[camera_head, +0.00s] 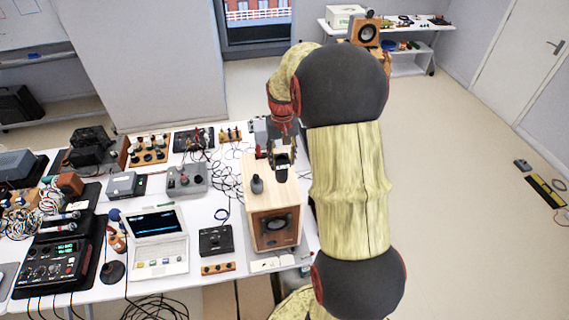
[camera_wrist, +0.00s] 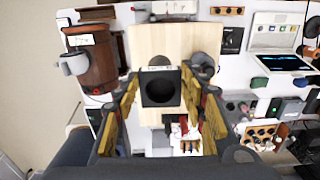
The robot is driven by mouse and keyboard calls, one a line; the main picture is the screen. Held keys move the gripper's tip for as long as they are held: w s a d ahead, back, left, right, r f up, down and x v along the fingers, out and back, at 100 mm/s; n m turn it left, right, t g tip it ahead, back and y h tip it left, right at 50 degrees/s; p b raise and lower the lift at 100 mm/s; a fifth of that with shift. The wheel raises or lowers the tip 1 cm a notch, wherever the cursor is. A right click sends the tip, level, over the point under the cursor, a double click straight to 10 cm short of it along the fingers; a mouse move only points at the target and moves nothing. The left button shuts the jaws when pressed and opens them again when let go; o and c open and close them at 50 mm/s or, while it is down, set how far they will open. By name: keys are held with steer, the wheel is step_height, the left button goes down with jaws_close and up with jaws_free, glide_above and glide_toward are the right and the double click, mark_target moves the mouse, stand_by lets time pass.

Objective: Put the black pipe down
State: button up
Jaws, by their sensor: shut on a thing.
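My gripper (camera_head: 281,150) hangs over the back end of a pale wooden speaker box (camera_head: 262,205) near the right edge of the table. In the wrist view its two yellowish fingers are closed on the sides of the black pipe (camera_wrist: 160,88), a short, dark, square-edged piece with a round opening facing the camera. The head view shows the pipe (camera_head: 281,159) only as a small dark shape, partly covered by the gripper. The wrist view shows the light box top (camera_wrist: 143,42) behind the pipe. I cannot tell whether the pipe touches it.
A small dark knob-like object (camera_head: 257,184) stands on the box top. A brown cylindrical container (camera_wrist: 92,60) is left of the box in the wrist view. A laptop (camera_head: 157,240), a black device (camera_head: 215,240) and cables crowd the table (camera_head: 205,280). The floor at right is mostly clear.

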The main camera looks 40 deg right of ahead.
mark_target(285, 159)
steer(key=shift+w+d+f, duration=0.15)
steer(key=shift+d+f, duration=0.3)
steer(key=shift+f, duration=0.2)
steer(key=shift+w+d+f, duration=0.15)
steer(key=shift+d+f, duration=0.3)
steer(key=shift+f, duration=0.15)
steer(key=shift+w+d+f+p, duration=0.15)
steer(key=shift+f+p, duration=0.75)
steer(key=shift+f, duration=0.65)
steer(key=o, duration=1.2)
steer(key=shift+o, duration=0.2)
